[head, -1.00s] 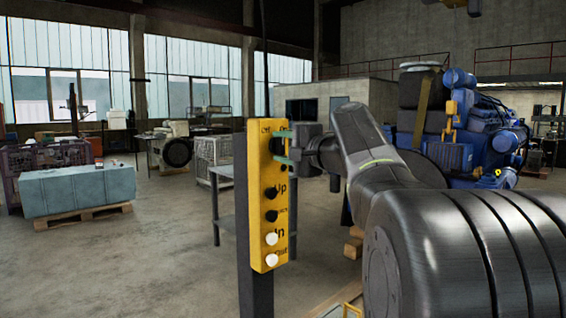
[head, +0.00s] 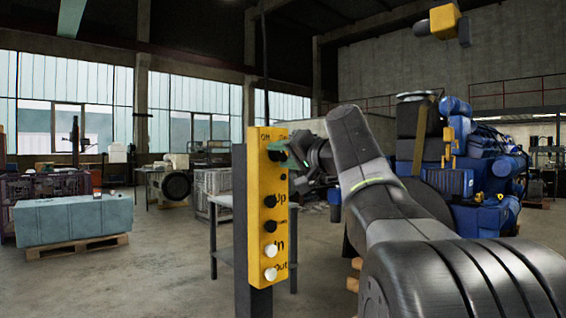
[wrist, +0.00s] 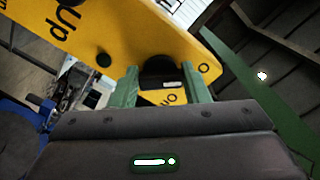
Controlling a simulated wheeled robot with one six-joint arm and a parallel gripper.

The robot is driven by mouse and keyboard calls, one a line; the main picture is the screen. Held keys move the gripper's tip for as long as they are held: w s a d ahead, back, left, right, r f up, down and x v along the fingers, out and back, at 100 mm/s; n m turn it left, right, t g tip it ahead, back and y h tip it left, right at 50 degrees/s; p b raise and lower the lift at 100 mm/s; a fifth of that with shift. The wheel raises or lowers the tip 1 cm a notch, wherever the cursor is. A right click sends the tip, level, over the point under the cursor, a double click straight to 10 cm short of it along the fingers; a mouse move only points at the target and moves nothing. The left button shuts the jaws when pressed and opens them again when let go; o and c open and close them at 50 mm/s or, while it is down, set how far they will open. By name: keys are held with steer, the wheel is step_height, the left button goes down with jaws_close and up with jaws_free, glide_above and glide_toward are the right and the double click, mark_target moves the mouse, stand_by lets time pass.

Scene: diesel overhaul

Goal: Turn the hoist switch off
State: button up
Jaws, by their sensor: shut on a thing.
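The yellow control panel (head: 262,220) stands upright on a dark post in the head view. The black hoist switch knob (head: 276,155) is near its top, beside small ON/Off lettering. My gripper (head: 287,157) reaches it from the right, tilted, and partly hides the switch. In the wrist view the panel (wrist: 125,22) lies slanted across the top. The switch knob (wrist: 160,67) sits between the two green fingers of my gripper (wrist: 160,84), which is shut on it. An upside-down ON label shows between the fingers. The knob's exact setting cannot be read.
Black buttons (head: 269,201) and white buttons (head: 270,251) run down the panel below the switch. A grey table (head: 213,240) stands behind the post. A blue engine (head: 490,170) is at the right. A teal crate (head: 75,220) sits on a pallet at the left, with open floor between.

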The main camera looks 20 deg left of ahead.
stand_by(0.4)
steer(key=o, duration=1)
steer(key=v, duration=1.3)
steer(key=shift+d+b, duration=0.4)
steer(key=x, duration=1.3)
steer(key=shift+a+p, duration=0.3)
steer(key=shift+a, duration=0.1)
